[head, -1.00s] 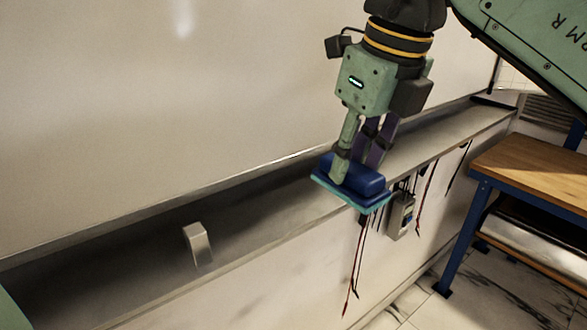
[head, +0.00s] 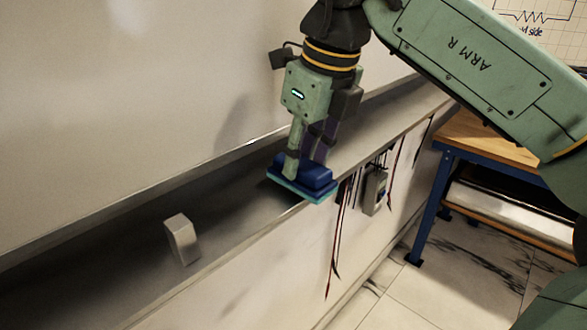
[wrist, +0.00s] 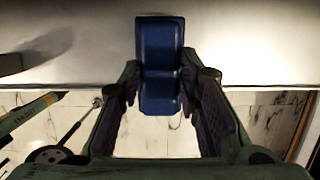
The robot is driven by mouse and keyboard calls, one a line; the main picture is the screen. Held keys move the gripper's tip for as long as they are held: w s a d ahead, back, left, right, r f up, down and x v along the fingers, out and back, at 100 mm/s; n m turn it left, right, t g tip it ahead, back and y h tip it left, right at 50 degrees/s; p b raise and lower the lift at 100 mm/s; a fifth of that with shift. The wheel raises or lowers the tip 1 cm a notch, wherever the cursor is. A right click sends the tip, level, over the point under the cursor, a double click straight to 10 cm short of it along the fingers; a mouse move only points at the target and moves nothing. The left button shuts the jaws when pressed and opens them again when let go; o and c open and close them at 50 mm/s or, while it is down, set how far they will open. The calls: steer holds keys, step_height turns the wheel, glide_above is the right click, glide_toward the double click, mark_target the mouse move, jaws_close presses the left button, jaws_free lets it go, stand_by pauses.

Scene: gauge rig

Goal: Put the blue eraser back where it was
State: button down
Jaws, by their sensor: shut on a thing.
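The blue eraser (head: 305,175) has a dark blue body and a lighter teal-blue pad on its underside. My gripper (head: 306,160) points down and is shut on the eraser, holding it level over the front part of the metal tray (head: 225,222) below the whiteboard. A dark shadow lies on the tray beside the eraser, and I cannot tell how wide the gap under it is. In the wrist view the eraser (wrist: 160,65) sits upright in the picture between the two fingers of my gripper (wrist: 160,95).
A small pale metal block (head: 182,240) stands on the tray to the left. Red and black leads (head: 338,240) and a grey meter (head: 375,190) hang at the tray's front. A wooden-topped bench (head: 485,143) stands at right. The tray between block and eraser is clear.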

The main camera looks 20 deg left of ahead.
mark_target(318, 172)
steer(key=shift+a, duration=0.2)
steer(key=c, duration=1.2)
jaws_free()
steer(key=shift+d, duration=0.1)
steer(key=shift+r, duration=0.1)
steer(key=v, duration=1.2)
steer(key=shift+p, duration=0.3)
steer(key=shift+s, duration=0.1)
